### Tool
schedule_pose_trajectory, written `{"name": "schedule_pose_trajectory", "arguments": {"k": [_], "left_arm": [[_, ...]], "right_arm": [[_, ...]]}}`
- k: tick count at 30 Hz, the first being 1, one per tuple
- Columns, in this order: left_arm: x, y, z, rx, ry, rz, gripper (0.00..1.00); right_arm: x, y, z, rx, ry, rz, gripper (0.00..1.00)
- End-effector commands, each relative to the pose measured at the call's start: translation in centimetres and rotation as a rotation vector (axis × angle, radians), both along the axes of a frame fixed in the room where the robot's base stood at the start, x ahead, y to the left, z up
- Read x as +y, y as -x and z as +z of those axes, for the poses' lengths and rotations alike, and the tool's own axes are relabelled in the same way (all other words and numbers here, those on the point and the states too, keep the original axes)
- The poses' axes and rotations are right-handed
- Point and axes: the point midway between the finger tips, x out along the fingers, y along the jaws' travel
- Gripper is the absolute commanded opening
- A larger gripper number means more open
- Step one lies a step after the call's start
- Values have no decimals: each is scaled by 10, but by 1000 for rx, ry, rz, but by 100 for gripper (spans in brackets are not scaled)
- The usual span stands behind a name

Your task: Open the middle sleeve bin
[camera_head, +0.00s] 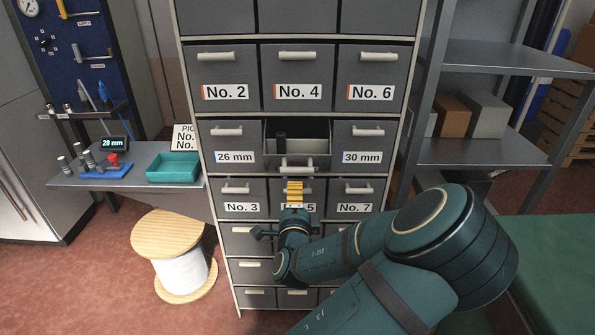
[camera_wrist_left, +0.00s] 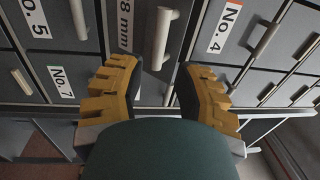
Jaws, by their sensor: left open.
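The middle sleeve bin (camera_head: 318,146) sits between the bins labelled 26 mm and 30 mm. My left gripper (camera_head: 295,184), with yellow fingers, is just below and in front of this handle. In the left wrist view the gripper (camera_wrist_left: 158,76) is open, and the handle (camera_wrist_left: 160,38) stands ahead of the gap between the fingertips, apart from them. The bin's label is partly cut off there. My right gripper is not in view.
Closed bins of the cabinet surround it, with No. 4 (camera_head: 298,78) above and No. 3 (camera_head: 241,197) at lower left. A side shelf (camera_head: 110,180) with a teal tray (camera_head: 173,167) is left; a cable spool (camera_head: 180,250) stands on the floor. Grey shelving (camera_head: 480,150) is right.

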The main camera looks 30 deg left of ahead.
Motion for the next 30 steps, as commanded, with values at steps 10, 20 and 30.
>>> {"name": "schedule_pose_trajectory", "arguments": {"k": [10,20,30], "left_arm": [[36,-57,7,-2,0,1,34],[51,-82,10,0,0,0,34],[51,-83,11,1,1,0,23]], "right_arm": [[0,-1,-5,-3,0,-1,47],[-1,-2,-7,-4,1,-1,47],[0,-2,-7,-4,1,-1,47]]}}
